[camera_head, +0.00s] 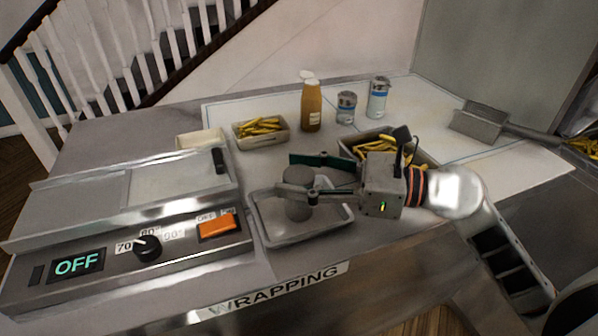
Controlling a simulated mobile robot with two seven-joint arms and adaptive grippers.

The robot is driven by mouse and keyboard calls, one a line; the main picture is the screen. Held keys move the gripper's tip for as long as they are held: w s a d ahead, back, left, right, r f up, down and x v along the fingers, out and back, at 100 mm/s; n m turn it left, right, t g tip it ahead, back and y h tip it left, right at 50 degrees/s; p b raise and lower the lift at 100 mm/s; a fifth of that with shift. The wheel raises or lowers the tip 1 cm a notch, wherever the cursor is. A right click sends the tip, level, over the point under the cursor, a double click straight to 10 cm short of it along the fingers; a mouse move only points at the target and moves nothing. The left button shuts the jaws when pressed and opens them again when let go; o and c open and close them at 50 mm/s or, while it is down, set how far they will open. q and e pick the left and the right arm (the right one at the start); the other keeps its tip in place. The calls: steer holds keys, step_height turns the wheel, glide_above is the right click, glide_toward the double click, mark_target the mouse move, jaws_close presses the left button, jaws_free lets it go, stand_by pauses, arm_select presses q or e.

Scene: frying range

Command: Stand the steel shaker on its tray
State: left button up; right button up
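The steel shaker (298,210) is a plain grey, round-topped body, upright within the outline of the shallow metal tray (335,222). My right gripper (284,176) reaches in from the right, with one finger behind the shaker and one across its front. The fingertips extend past the shaker to the left. I cannot tell whether the fingers press on it or stand slightly clear. The near finger hides the shaker's middle. Whether its base touches the tray floor is hard to tell. My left gripper is not in view.
Left of the tray is a wrapping machine (150,247) reading OFF. Behind are a tray of fries (262,144), a mustard bottle (311,108) and two cans (346,107) (378,98). Another fries container (350,141) is partly behind my gripper. A metal scoop (480,122) lies right.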

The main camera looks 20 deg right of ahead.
steer(key=shift+d+r, duration=0.1)
steer(key=shift+r, duration=0.2)
steer(key=v, duration=0.4)
steer(key=shift+f+b, duration=0.35)
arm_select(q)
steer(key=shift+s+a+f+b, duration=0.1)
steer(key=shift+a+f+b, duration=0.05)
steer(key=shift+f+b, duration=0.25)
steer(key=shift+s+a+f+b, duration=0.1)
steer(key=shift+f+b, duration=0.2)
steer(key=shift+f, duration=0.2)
arm_select(e)
steer(key=v, duration=0.8)
steer(key=shift+r, duration=0.3)
